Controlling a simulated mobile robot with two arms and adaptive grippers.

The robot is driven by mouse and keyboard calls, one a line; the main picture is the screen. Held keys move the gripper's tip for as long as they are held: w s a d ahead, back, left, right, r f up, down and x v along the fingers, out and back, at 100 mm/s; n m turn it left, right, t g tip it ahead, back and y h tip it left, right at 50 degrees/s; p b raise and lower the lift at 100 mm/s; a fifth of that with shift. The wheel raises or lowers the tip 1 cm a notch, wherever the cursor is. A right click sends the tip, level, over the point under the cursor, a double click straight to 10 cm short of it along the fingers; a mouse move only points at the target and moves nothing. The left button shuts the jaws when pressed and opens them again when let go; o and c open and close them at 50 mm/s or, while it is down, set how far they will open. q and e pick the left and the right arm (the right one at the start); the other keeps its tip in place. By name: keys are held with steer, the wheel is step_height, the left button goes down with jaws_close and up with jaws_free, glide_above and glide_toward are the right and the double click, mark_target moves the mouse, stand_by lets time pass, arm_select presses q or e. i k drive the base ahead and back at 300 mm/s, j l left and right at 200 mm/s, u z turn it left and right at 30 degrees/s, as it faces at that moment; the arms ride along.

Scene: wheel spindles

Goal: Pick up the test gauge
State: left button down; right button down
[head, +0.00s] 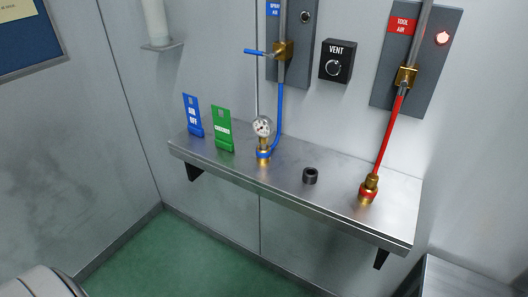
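The test gauge (262,126), with a small round white dial, stands upright on the metal shelf (340,180) in the head view. Below its dial is a brass fitting with a blue band (263,155). A blue hose (279,110) curves down from a brass valve and meets the wall side of this fitting. Whether the gauge is screwed into the fitting or only rests on it, I cannot tell. Neither of my grippers shows in this view.
A black ring-shaped part (310,175) and a red hose's brass coupling (368,190) are right of the gauge. Blue (193,116) and green (222,128) tags stand to its left. A VENT box (337,61) and a TOOL AIR panel (417,60) with lit lamp are above.

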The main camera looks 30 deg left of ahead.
mark_target(262, 126)
steer(key=j+u, duration=0.15)
steer(key=u, duration=0.2)
steer(key=k+j+u, duration=0.1)
steer(key=u, duration=0.25)
steer(key=j+u, duration=0.35)
steer(key=l, duration=0.1)
